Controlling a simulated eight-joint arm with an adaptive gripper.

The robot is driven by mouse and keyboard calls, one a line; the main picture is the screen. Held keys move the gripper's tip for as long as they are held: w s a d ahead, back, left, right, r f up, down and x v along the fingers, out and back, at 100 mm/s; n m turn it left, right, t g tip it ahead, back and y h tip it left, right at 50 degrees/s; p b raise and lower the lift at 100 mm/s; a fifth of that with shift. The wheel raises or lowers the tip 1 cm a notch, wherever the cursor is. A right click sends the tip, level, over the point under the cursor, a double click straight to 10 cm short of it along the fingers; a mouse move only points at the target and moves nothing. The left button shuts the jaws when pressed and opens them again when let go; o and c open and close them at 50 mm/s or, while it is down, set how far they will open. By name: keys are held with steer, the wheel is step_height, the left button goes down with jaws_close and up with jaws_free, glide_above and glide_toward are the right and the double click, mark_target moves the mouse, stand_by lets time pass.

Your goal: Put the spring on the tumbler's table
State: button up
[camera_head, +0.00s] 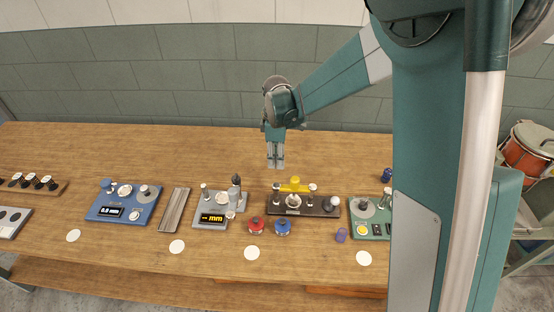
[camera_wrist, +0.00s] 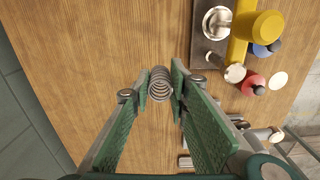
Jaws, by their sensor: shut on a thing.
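My gripper (camera_head: 276,165) is raised above the back middle of the bench, pointing down. In the wrist view its green fingers are shut on the spring (camera_wrist: 160,84), a small silver coil held between the tips. The spring is too small to make out in the head view. I cannot tell for sure which device is the tumbler. A dark-based device with a yellow bar (camera_head: 295,185) stands just in front and right of my gripper. A green device (camera_head: 367,219) with a round metal plate stands farther right, partly hidden by my arm.
The wooden bench (camera_head: 130,148) is clear at the back. A blue device with a display (camera_head: 124,203), a narrow metal tray (camera_head: 174,210) and a grey gauge (camera_head: 214,215) stand left. Red (camera_head: 256,225) and blue (camera_head: 283,226) knobbed pieces stand in front of the dark base.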

stand_by(0.4)
step_height(320, 180, up, 5)
steer(key=shift+r, duration=0.1)
steer(key=w+d+m+b, duration=0.15)
steer(key=w+d, duration=0.25)
steer(key=d, duration=1.1)
steer(key=w+d+m, duration=0.3)
steer(key=d, duration=1.1)
steer(key=w+d+m+b, duration=0.15)
steer(key=w+d, duration=0.25)
steer(key=d, duration=1.1)
steer(key=s+d+m, duration=0.2)
steer(key=s+d, duration=0.3)
steer(key=d, duration=0.9)
steer(key=s+d+m+b, duration=0.1)
steer(key=s+d+m, duration=0.3)
steer(key=d, duration=1.1)
steer(key=s+d+m, duration=0.1)
steer(key=s+d, duration=0.5)
steer(key=d, duration=0.8)
step_height(320, 180, down, 29)
steer(key=shift+w, duration=0.25)
